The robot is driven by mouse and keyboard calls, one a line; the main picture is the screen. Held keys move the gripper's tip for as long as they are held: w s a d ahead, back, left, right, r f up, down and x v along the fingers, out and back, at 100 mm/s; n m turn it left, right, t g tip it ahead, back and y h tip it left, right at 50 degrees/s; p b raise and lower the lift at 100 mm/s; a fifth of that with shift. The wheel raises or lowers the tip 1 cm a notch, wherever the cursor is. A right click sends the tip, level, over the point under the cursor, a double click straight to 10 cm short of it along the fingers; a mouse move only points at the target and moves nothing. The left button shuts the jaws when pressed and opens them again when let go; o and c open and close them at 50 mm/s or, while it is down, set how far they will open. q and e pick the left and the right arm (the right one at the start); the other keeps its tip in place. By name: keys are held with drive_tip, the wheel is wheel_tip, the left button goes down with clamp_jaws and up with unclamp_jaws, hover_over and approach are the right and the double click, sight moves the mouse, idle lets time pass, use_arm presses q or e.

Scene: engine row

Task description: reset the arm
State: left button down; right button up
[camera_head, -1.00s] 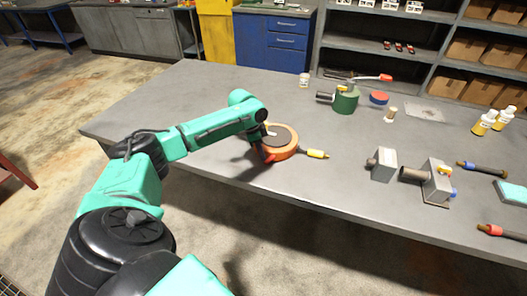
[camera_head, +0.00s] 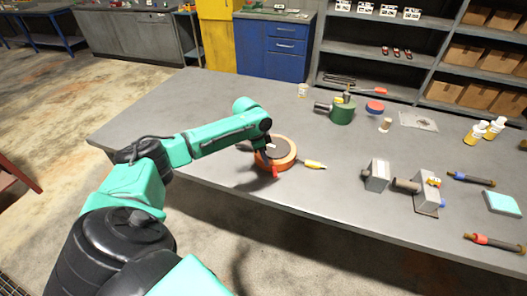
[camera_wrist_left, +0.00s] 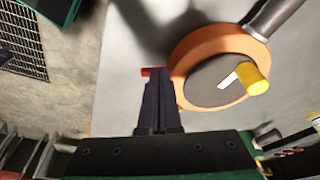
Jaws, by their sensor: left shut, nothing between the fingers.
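My left arm reaches over the grey table (camera_head: 180,110) from the left in the head view. Its gripper (camera_head: 270,162) points down beside the near left side of an orange disc-shaped part with a dark top (camera_head: 284,157). In the left wrist view the gripper's dark fingers (camera_wrist_left: 160,80) are together with nothing between them. The orange part (camera_wrist_left: 190,60) is just right of them, with a yellow knob (camera_wrist_left: 256,79) on it or above it. A small red piece (camera_wrist_left: 153,71) shows at the fingertips; I cannot tell what it belongs to. My right gripper is out of view.
A yellow-tipped tool (camera_head: 313,164) lies right of the orange part. Grey metal blocks (camera_head: 377,176), a green cylindrical part (camera_head: 342,112), bottles (camera_head: 485,131) and a teal-topped box (camera_head: 502,204) stand further right. The table's left end is clear.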

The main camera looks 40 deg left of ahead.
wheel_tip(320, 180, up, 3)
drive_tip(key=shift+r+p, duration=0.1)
drive_tip(key=shift+p, duration=1)
